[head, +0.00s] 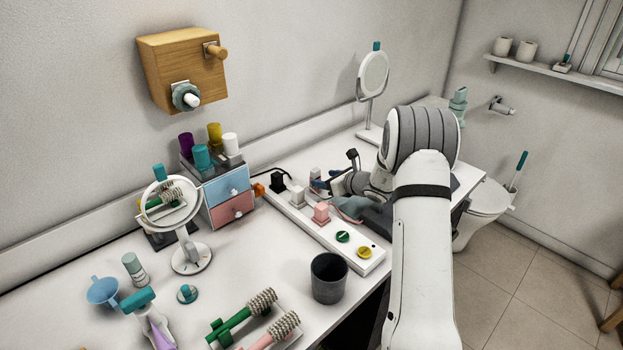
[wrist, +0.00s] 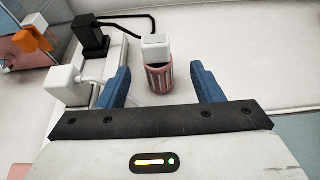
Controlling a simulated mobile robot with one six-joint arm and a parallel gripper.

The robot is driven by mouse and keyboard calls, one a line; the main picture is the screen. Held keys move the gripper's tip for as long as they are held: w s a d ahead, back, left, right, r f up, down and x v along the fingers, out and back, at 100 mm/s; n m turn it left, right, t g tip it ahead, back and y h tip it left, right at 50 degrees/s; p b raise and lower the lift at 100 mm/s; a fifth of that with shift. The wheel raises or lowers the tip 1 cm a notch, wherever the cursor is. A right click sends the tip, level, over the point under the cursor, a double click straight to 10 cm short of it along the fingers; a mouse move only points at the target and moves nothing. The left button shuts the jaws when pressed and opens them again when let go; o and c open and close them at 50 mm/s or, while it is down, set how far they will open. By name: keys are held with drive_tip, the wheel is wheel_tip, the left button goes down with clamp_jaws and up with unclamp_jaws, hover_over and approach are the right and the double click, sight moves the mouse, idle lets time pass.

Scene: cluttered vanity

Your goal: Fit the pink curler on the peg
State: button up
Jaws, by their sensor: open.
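A pink ribbed cylinder (wrist: 158,78), which looks like the pink curler, stands in the wrist view with a white cube-shaped top (wrist: 155,46). My gripper (wrist: 161,73) is open, its blue fingers to either side of the cylinder with gaps showing. In the head view my gripper (head: 333,182) is low over the back of the counter, and the cylinder is mostly hidden there. A wooden block (head: 165,70) on the wall carries a bare wooden peg (head: 216,52) at its upper right. A white-tipped peg (head: 192,99) below it has a grey-teal ring (head: 179,91) around it.
A white power strip (head: 365,258) with a black plug (head: 278,181), white plug (head: 297,196) and pink plug (head: 321,211) runs beside my gripper. A drawer unit (head: 231,188) bears several coloured cylinders. A round mirror (head: 187,252), dark cup (head: 328,277) and brushes (head: 243,315) crowd the front.

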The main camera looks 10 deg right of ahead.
sight(312, 177)
drive_tip(key=p+x, duration=0.2)
drive_tip(key=x, duration=0.5)
drive_tip(key=shift+w+a+f, duration=0.1)
drive_tip(key=shift+a, duration=0.1)
drive_tip(key=shift+c, duration=0.3)
drive_tip(key=c, duration=1)
